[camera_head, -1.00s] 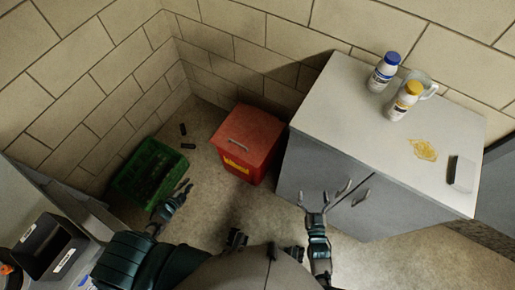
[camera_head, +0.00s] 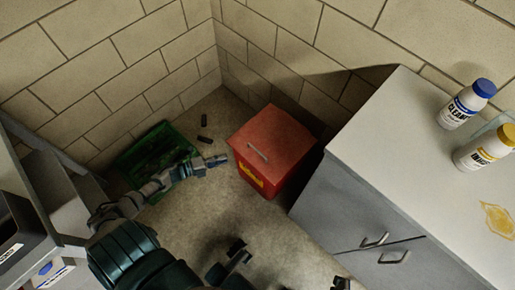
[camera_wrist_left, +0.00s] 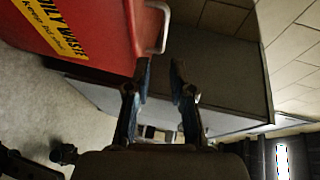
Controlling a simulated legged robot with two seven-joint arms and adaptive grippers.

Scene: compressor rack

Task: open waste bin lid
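The red waste bin (camera_head: 262,180) stands on the floor in the corner, its lid (camera_head: 273,137) shut, with a pale bar handle (camera_head: 257,153) on top. In the left wrist view the bin (camera_wrist_left: 85,30) shows a yellow "OILY WASTE" label, and its handle (camera_wrist_left: 160,28) lies just beyond the fingertips. My left gripper (camera_head: 216,160) is left of the bin, near the lid's left edge. In the left wrist view its two fingers (camera_wrist_left: 162,72) are apart with nothing between them.
A green crate (camera_head: 158,152) sits left of the bin, partly behind my left arm. A grey cabinet (camera_head: 350,205) stands close on the right, with bottles (camera_head: 467,104) on top.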

